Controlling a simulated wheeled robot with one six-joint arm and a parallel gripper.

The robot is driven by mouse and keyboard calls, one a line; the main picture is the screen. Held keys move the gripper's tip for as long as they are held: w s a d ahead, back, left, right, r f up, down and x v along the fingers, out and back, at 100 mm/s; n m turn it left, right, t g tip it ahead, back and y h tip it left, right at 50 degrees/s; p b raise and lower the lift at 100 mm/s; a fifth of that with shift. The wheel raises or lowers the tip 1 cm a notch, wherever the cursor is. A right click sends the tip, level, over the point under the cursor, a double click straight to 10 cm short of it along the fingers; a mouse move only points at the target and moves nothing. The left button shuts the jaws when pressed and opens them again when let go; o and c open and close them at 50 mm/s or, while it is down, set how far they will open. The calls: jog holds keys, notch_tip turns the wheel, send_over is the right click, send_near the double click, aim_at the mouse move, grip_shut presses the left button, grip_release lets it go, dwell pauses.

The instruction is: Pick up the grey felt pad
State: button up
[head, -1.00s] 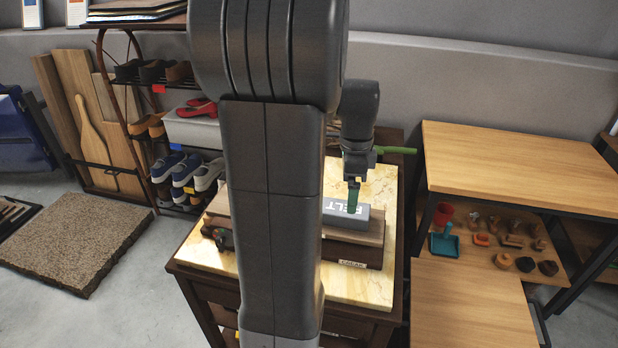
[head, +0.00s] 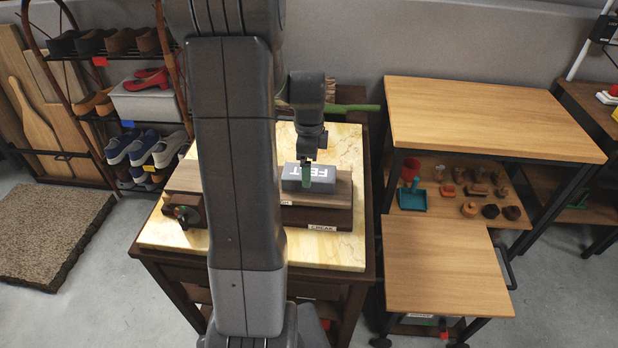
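The grey felt pad (head: 322,184) is a dark grey block with pale letters reading FELT. It lies on a brown wooden block (head: 318,215) on the marble-topped table (head: 344,146). My gripper (head: 306,178) points down at the middle of the pad, its greenish fingers in front of or against the pad's face. I cannot tell whether they touch it, or how far apart they are. The pad looks level and rests on or very close to the wood. My arm hides part of the table to the left of the pad.
A green-handled item (head: 352,107) lies at the table's back edge. A dark wooden piece with a small knob (head: 183,212) stands at the left. A wooden bench (head: 480,115) with small tools below and a lower wooden cart (head: 445,275) stand at the right. A shoe rack (head: 95,150) is at the left.

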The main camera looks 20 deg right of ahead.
notch_tip(320, 180, down, 4)
jog(key=shift+r, duration=0.15)
jog(key=c, duration=1.1)
jog(key=shift+r, duration=0.1)
